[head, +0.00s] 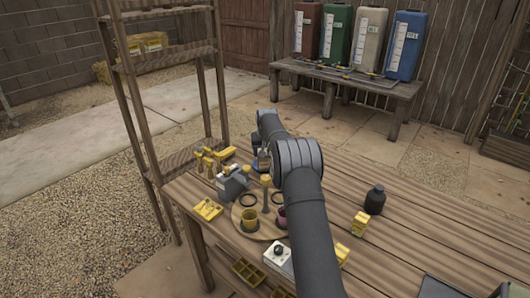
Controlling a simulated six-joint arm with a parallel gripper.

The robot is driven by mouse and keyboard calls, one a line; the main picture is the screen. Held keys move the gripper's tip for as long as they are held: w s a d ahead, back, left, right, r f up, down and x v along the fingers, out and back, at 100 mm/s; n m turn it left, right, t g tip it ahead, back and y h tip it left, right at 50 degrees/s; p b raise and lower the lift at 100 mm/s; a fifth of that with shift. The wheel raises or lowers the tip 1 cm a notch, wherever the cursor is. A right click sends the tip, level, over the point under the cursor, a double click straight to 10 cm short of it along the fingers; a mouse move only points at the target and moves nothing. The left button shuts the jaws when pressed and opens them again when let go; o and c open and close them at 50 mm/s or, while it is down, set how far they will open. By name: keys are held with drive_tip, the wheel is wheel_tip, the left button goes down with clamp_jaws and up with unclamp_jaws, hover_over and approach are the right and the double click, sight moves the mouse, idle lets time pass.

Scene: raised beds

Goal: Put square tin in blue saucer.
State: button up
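My arm reaches from the bottom of the head view across the wooden table (420,235) and bends down at its far end. My gripper (263,162) is low over the far part of the table, small and mostly hidden by my own arm; its fingers cannot be made out. A small dark blue patch (256,141) shows beside the arm's end; I cannot tell whether it is the blue saucer. I cannot pick out the square tin for certain; it may be hidden behind the arm or too small to tell.
A round wooden board (240,226) holds cups and rings. A grey device (233,183), yellow items (208,209) and a white box with a dark knob (277,258) stand around it. A dark bottle (375,199) stands to the right. A wooden shelf (165,60) rises behind left.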

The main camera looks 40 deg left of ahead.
drive_tip(key=shift+f, duration=0.1)
drive_tip(key=shift+f, duration=0.45)
drive_tip(key=o, duration=1.2)
drive_tip(key=shift+c, duration=0.2)
drive_tip(key=shift+r, duration=0.2)
drive_tip(key=v, duration=1.2)
drive_tip(key=shift+r, duration=0.35)
